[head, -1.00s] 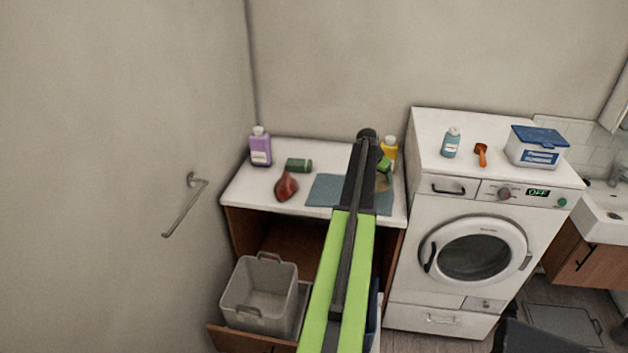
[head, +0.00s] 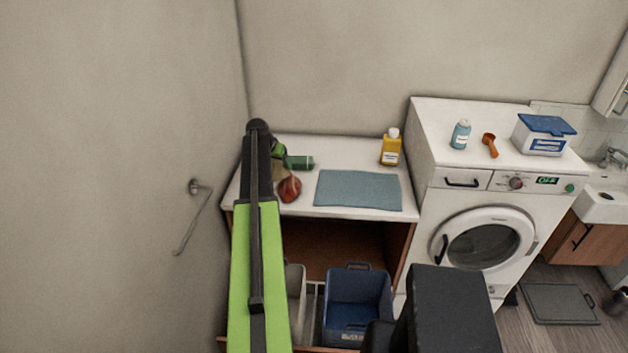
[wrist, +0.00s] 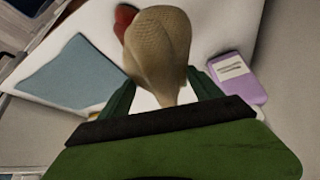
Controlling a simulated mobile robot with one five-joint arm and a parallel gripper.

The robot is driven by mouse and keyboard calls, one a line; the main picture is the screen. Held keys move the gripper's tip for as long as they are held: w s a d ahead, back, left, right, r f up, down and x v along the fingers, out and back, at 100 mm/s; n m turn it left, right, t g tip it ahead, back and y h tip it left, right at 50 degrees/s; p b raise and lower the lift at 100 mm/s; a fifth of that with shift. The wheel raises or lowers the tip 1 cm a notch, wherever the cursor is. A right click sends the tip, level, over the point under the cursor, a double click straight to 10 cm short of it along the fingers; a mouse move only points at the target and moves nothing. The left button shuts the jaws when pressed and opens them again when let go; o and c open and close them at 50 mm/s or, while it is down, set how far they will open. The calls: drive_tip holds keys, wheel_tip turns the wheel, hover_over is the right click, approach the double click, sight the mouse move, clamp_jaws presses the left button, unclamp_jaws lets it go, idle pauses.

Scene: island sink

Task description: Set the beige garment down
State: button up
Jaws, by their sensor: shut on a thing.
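The beige garment (wrist: 158,45) hangs bunched between the green fingers of my gripper (wrist: 160,90) in the wrist view. In the head view a small part of the garment (head: 279,171) shows beside my dark arm, over the left part of the white counter (head: 345,147). My gripper (head: 278,148) is shut on it. A red garment (head: 290,189) lies close to it on the counter, and it also shows in the wrist view (wrist: 124,18). I cannot tell whether the beige garment touches the counter.
A purple bottle (wrist: 240,78) stands close by, hidden behind my arm in the head view. The blue mat (head: 358,189) is bare. A yellow bottle (head: 391,148) stands behind it. A blue bin (head: 357,300) and a grey bin (head: 295,288) sit below.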

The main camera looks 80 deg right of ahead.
drive_tip(key=shift+s+d, duration=0.15)
drive_tip(key=shift+s, duration=0.25)
drive_tip(key=w+f+b, duration=0.2)
drive_tip(key=w, duration=0.1)
drive_tip(key=w+f+b, duration=0.2)
drive_tip(key=w, duration=0.2)
drive_tip(key=w+f+b, duration=0.3)
drive_tip(key=shift+w+d, duration=0.3)
drive_tip(key=shift+d, duration=0.1)
drive_tip(key=shift+w+f, duration=0.1)
drive_tip(key=shift+w, duration=0.4)
wheel_tip(320, 180, down, 4)
drive_tip(key=b, duration=0.4)
drive_tip(key=shift+f, duration=0.2)
drive_tip(key=shift+a+r, duration=0.1)
drive_tip(key=shift+r, duration=0.2)
drive_tip(key=shift+f, duration=0.15)
drive_tip(key=o, duration=1.5)
